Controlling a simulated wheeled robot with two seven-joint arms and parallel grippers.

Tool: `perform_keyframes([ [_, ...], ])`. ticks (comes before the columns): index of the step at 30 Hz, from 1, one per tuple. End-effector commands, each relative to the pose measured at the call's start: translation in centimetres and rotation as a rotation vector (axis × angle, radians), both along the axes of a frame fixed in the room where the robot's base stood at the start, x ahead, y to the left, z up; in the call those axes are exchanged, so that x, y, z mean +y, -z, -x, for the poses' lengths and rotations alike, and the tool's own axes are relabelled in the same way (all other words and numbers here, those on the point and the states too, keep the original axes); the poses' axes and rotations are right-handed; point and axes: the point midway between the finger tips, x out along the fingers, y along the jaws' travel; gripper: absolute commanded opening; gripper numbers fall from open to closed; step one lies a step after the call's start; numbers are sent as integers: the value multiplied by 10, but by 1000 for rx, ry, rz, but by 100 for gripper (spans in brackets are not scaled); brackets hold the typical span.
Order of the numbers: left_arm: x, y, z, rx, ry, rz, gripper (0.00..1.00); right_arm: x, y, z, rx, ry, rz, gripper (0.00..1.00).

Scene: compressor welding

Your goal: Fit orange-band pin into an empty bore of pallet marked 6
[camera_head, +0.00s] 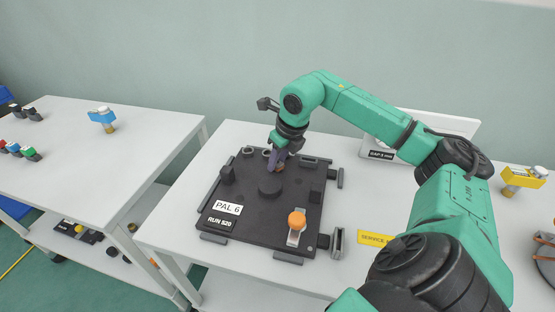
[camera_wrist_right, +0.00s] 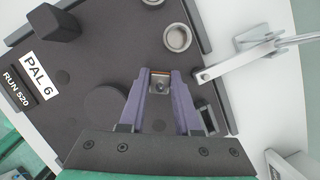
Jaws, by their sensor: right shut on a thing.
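My right gripper (camera_head: 280,165) is over the far part of the dark pallet marked 6 (camera_head: 240,188), pointing down. In the right wrist view its purple fingers (camera_wrist_right: 160,85) are shut on a small pin (camera_wrist_right: 160,80). The pin shows a grey metal end and a reddish-orange edge; the fingers hide the rest. Whether its lower end touches the pallet cannot be told. A ring-shaped bore (camera_wrist_right: 177,38) beside the pin looks empty. Another ring (camera_wrist_right: 152,2) is cut off at the picture's top edge. My left gripper is not in view.
An orange-knobbed clamp (camera_head: 297,219) stands at the pallet's near right. A round dark boss (camera_head: 270,186) and a dark block (camera_head: 228,174) rise from the pallet. A GAP sign (camera_head: 382,154) stands behind. A second table (camera_head: 75,160) at left holds small coloured parts.

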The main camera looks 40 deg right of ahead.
Motion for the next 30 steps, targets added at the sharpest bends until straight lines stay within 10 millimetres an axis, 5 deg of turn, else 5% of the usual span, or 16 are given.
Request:
perform_keyframes([
  [10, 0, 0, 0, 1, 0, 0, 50, 0, 1, 0, 0, 0, 0, 0],
  [11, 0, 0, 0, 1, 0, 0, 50, 0, 1, 0, 0, 0, 0, 35],
  [13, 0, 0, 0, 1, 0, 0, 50, 0, 1, 0, 0, 0, 0, 62],
  [14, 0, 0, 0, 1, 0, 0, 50, 0, 1, 0, 0, 0, 0, 66],
  [23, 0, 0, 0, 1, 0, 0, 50, 0, -4, 1, -1, 0, 0, 66],
  [30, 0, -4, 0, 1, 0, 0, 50, -2, -59, 18, -5, 1, 2, 66],
])
